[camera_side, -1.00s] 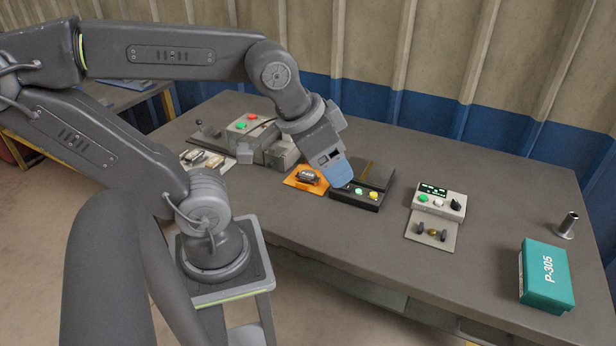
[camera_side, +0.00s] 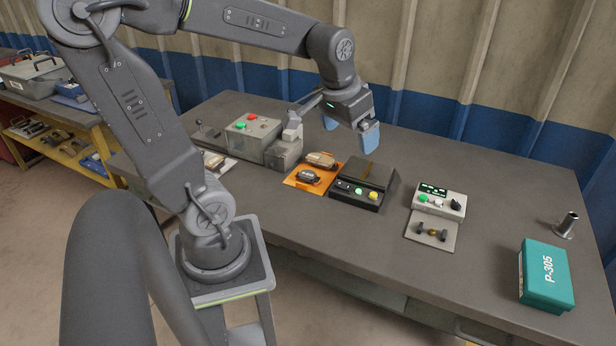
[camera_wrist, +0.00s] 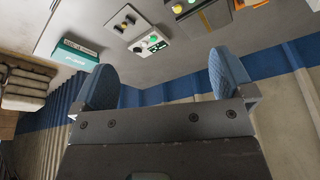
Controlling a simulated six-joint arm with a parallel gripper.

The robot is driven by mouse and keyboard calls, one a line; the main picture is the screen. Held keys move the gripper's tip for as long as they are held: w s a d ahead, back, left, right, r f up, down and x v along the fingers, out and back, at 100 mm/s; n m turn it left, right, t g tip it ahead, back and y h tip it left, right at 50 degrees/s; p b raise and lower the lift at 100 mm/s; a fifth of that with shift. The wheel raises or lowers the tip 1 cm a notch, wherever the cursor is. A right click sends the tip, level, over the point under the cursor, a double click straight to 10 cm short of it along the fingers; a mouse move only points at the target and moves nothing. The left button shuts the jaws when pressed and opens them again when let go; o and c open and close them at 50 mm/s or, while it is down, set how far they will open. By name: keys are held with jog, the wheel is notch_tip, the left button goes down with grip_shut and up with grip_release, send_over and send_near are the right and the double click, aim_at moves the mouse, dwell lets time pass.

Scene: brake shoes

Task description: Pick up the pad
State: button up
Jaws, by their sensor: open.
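An orange mat (camera_side: 293,183) lies left of the black box in the side view. It bears a tan, curved, pad-like piece (camera_side: 321,160) at the back and a dark labelled piece (camera_side: 308,176) in front. I cannot tell for certain which is the pad. More small pieces (camera_side: 214,160) lie on a pale sheet further left, partly behind my arm. My gripper (camera_side: 350,132) has two blue fingers, spread apart and empty. It hangs above the table, behind and above the orange mat. In the wrist view the blue fingers (camera_wrist: 165,80) are also apart with nothing between them.
A black box with buttons (camera_side: 358,193) stands right of the mat. A grey machine (camera_side: 256,138) stands left. Further right are a white control box (camera_side: 440,199), a grey plate with a small part (camera_side: 432,233), a teal box (camera_side: 545,275) and a metal cylinder (camera_side: 567,224).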

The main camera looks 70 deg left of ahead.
jog(key=w+a+f+n+g, duration=0.1)
jog(key=a+f+n, duration=0.15)
jog(key=a, duration=0.45)
jog(key=w+a+f+n+g, duration=0.1)
jog(key=w+a+f, duration=0.15)
jog(key=a, duration=0.45)
jog(key=n+g+h, duration=0.1)
jog(key=n, duration=0.2)
send_over(308, 173)
notch_tip(308, 173, down, 7)
jog(key=f, duration=0.8)
jog(key=shift+s+a+f, duration=0.1)
jog(key=shift+a+f, duration=0.1)
jog(key=shift+f, duration=0.15)
jog(key=shift+d+f, duration=0.15)
jog(key=shift+f, duration=1.3)
jog(key=shift+d+f, duration=0.15)
jog(key=shift+f, duration=1.3)
jog(key=shift+c, duration=0.2)
jog(key=c, duration=0.9)
